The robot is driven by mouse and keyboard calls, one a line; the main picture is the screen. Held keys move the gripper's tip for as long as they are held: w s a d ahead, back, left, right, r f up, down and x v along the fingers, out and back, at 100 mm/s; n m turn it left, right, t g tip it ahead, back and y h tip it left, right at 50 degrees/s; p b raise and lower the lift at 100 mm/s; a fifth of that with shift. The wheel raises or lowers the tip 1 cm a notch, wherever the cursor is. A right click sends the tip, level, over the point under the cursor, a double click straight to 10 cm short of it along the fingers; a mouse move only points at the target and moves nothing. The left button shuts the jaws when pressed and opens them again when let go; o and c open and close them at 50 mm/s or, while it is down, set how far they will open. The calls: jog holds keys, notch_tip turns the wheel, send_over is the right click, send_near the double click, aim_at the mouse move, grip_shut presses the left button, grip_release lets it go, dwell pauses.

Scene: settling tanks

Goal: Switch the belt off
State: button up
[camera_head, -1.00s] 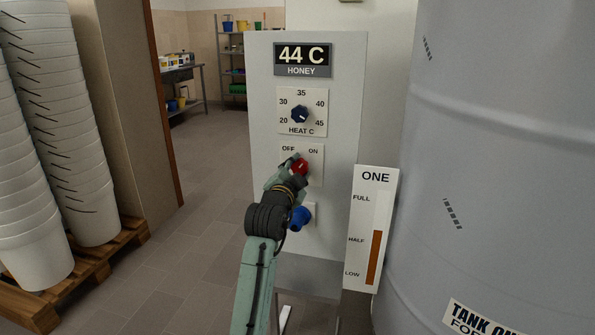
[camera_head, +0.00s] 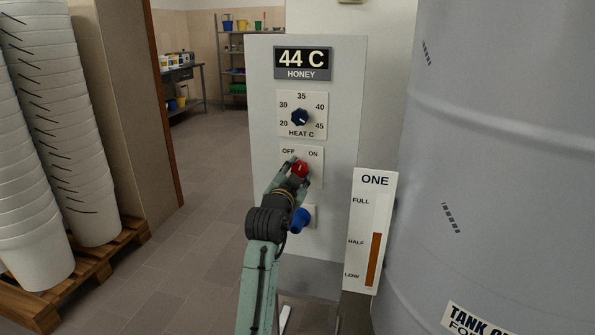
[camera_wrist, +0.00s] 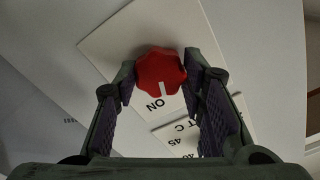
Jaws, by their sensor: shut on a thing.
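The red knob (camera_head: 301,170) sits on a white plate (camera_head: 317,179) marked OFF on the left and ON on the right. My gripper (camera_head: 297,172) is at the knob and partly covers it and the plate. In the wrist view my gripper (camera_wrist: 165,82) has one finger on each side of the red knob (camera_wrist: 160,68), shut on it. The knob's white mark points towards the area by the word ON in the wrist view. OFF is hidden there.
Above are the heat dial (camera_head: 300,117) and a display reading 44 C (camera_head: 302,63). A blue handle (camera_head: 300,219) is close below my wrist. A level gauge (camera_head: 372,230) and a large grey tank (camera_head: 490,150) stand right. Stacked white buckets (camera_head: 70,130) stand left on a pallet (camera_head: 95,262).

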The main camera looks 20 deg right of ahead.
jog(key=n+p, duration=0.2)
jog(key=n, duration=0.3)
jog(key=shift+d+r+n, duration=0.1)
jog(key=shift+n, duration=0.2)
jog(key=shift+n+p, duration=1.45)
jog(key=shift+n, duration=1.15)
jog(key=o, duration=1.1)
jog(key=shift+o, duration=0.2)
jog(key=v, duration=1.2)
